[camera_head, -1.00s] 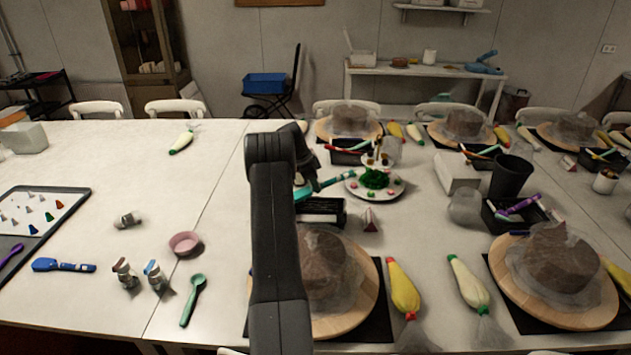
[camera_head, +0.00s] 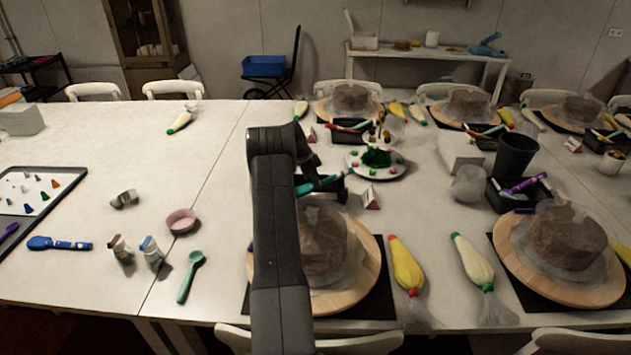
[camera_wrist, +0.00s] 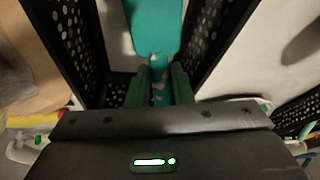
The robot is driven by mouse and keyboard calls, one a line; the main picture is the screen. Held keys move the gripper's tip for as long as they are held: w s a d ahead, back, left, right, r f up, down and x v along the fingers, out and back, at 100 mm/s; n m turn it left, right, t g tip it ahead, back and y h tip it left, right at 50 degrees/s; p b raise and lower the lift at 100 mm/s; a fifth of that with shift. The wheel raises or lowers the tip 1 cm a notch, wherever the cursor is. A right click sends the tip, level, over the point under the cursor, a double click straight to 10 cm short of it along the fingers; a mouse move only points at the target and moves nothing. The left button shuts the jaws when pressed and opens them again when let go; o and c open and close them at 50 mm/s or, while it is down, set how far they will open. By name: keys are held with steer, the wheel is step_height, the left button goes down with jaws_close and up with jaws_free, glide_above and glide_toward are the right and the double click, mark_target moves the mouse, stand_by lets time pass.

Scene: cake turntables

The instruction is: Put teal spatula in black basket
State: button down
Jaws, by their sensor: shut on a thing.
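The teal spatula (camera_wrist: 153,25) is held in my gripper (camera_wrist: 160,75), whose two fingers are shut on it in the wrist view. Its flat teal end extends away from the fingers. The black basket (camera_wrist: 214,42) shows as perforated walls on both sides of the spatula, which lies between them in that view. I cannot tell whether it touches the basket floor. In the head view the spatula (camera_head: 325,183) crosses over the black basket (camera_head: 340,194), and my arm hides part of both. The gripper's fingertips are hidden there.
A cake on a wooden turntable (camera_head: 363,283) stands just in front of the basket. A plate of decorations (camera_head: 396,169) and a small card (camera_head: 371,199) stand nearby. Other black baskets (camera_head: 516,196) hold tools.

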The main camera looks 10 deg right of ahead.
steer(key=c, duration=1.2)
jaws_free()
steer(key=b+v, duration=0.1)
steer(key=v, duration=1.2)
steer(key=shift+r+b, duration=0.4)
steer(key=shift+a, duration=0.1)
steer(key=p+x, duration=0.2)
steer(key=x, duration=1.1)
steer(key=shift+f, duration=0.35)
steer(key=shift+r+p, duration=0.5)
steer(key=shift+p, duration=0.1)
steer(key=shift+r+p, duration=0.8)
steer(key=shift+r, duration=0.05)
